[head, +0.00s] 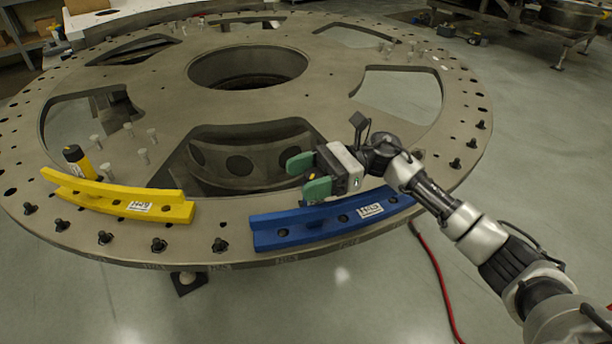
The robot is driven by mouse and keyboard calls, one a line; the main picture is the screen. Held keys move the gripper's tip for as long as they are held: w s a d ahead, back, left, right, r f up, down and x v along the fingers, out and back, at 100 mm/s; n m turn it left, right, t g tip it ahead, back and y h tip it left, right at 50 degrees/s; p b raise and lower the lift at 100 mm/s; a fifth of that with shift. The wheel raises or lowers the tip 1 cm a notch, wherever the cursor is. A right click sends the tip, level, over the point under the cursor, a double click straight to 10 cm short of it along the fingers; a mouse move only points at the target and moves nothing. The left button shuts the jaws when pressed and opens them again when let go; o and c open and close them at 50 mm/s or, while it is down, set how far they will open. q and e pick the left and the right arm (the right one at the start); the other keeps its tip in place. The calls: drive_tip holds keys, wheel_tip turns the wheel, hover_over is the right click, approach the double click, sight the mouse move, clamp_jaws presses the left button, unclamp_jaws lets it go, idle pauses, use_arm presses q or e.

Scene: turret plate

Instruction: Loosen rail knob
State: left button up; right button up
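My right gripper (308,176) has green fingertips that stand apart with nothing between them. It points left and hovers above or just behind the blue rail (320,223), near the plate's front opening; I cannot tell if it touches anything. The blue rail lies along the front rim with a white label and several dark holes or knobs on its face. A yellow rail (118,200) with a similar label lies to the left. Black knobs (220,245) stand along the rim, between and in front of the rails. Which one is the rail knob is unclear. My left gripper is out of view.
The large round turret plate (345,60) has a central hole and several wide openings. A yellow and black cylinder (78,161) and silver bolts (143,155) stand at left. A red cable (436,275) lies on the floor at right. The rim between the rails is mostly clear.

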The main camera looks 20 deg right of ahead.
sight(323, 173)
drive_tip(key=w+d+b, duration=0.1)
drive_tip(key=d+b, duration=0.2)
drive_tip(key=d, duration=0.7)
drive_tip(key=shift+w+d, duration=0.3)
drive_tip(key=shift+d, duration=0.1)
drive_tip(key=shift+s+a, duration=0.1)
